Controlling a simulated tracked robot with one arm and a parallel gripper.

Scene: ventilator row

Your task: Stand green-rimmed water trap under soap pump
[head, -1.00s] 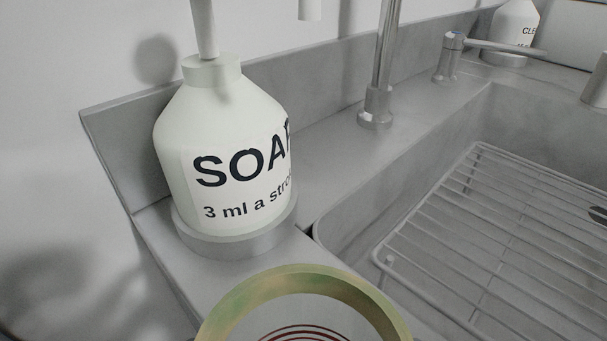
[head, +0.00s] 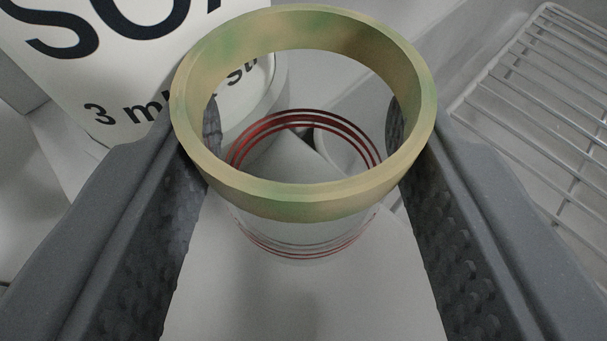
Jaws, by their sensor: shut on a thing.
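The water trap (head: 300,205) is a clear cup with a yellowish-green rim and red rings lower on its wall. It is between the two jaws of my gripper (head: 303,150), which are shut on it from left and right. The cup looks upright and empty, seen from above. The white soap pump bottle (head: 125,65), with "3 ml" on its label, stands just behind and to the left of the cup. Its top and spout are out of view. I cannot tell whether the cup's base touches the pale surface below.
A wire rack (head: 545,110) lies in the sink at the right. A pale flat surface (head: 300,305) shows under the cup between the jaws. The bottle is close to the left jaw.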

